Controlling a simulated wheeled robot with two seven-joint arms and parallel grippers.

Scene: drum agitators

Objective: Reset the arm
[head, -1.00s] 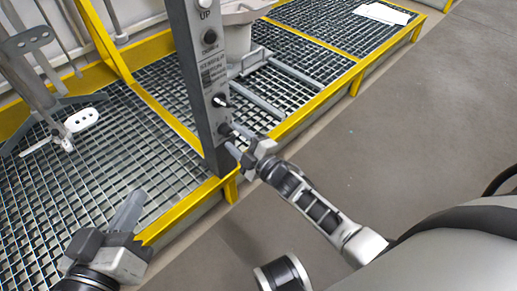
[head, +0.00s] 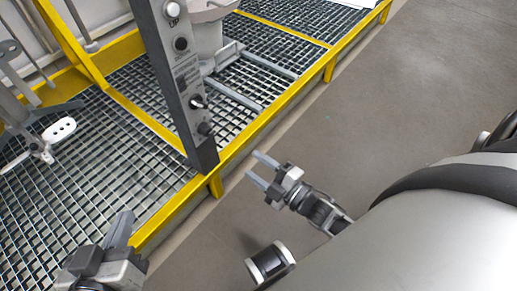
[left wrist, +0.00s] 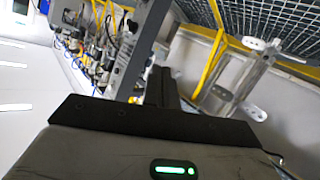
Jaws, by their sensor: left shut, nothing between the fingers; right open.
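My left gripper (head: 118,232) is at the lower left of the head view, its fingers shut together with nothing between them, above the edge of the grating. In the left wrist view its dark fingers (left wrist: 163,85) point up the picture. My right gripper (head: 258,172) is open and empty, over the grey floor to the right of the grey control post. The control post (head: 178,85) stands upright at the platform edge, with buttons and a dark switch knob (head: 198,102) on its face. Both grippers are apart from the post.
A grating platform (head: 130,100) with a yellow frame (head: 245,140) runs along the left and back. A grey agitator stand (head: 20,100) with a white slotted plate (head: 58,130) is at the left. A pale round base (head: 208,35) stands behind the post. The floor (head: 400,80) at right is clear.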

